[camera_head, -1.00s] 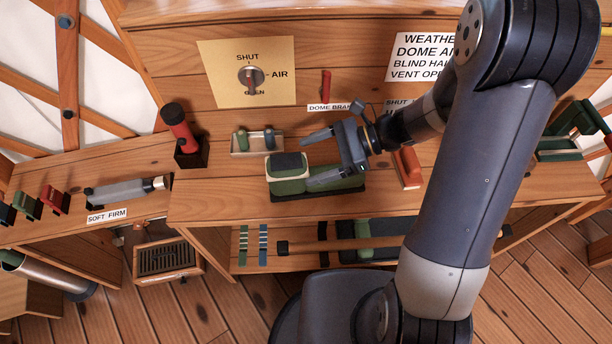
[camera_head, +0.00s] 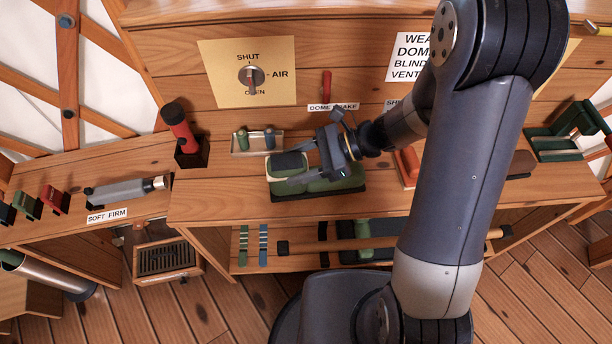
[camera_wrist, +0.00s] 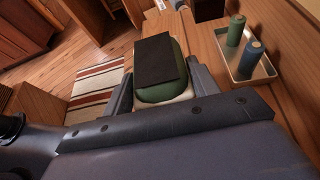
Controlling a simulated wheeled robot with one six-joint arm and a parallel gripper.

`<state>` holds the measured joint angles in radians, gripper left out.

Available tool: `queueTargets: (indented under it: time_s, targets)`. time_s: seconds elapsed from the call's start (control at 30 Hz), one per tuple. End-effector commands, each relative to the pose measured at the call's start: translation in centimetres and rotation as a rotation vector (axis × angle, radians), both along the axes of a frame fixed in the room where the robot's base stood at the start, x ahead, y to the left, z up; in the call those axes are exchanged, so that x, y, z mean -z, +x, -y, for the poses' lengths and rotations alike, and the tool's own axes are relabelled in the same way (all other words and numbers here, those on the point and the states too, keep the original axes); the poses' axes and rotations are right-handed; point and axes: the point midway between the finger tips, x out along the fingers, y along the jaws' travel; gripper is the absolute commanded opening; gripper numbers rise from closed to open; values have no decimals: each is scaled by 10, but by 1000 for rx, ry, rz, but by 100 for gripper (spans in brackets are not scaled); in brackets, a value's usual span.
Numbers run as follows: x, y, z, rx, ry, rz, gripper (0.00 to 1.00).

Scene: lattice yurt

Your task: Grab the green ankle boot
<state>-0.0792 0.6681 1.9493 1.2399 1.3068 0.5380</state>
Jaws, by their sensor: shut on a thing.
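The green ankle boot (camera_head: 318,183) stands on a dark base on the wooden bench, with a dark grey top at its left end and a paler band beneath. My gripper (camera_head: 288,164) reaches in from the right, with a finger on each long side of the boot. In the wrist view the boot (camera_wrist: 163,93) lies between the two fingers of my gripper (camera_wrist: 163,85), its dark flat top facing up. The gripper is shut on it. The palm hides the near end of the boot, and I see no gap beneath it.
A small tray (camera_head: 238,152) with green and blue spools stands just behind the boot. A red torch (camera_head: 178,125) is in a holder at left. An orange-red item (camera_head: 407,160) lies to the right, and a green rack (camera_head: 560,150) stands at far right.

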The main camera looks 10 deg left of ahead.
Motion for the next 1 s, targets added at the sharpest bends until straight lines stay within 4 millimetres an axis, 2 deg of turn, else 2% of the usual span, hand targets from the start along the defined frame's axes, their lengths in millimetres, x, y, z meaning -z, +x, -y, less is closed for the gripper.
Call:
queueTargets:
  time_s: [0.07,0.57,0.83,1.0]
  targets:
    - [0,0,0,-1,0,0,41]
    - [0,0,0,-1,-1,0,0]
    - [-3,0,0,-1,0,2,0]
    - [-24,0,0,-1,1,6,0]
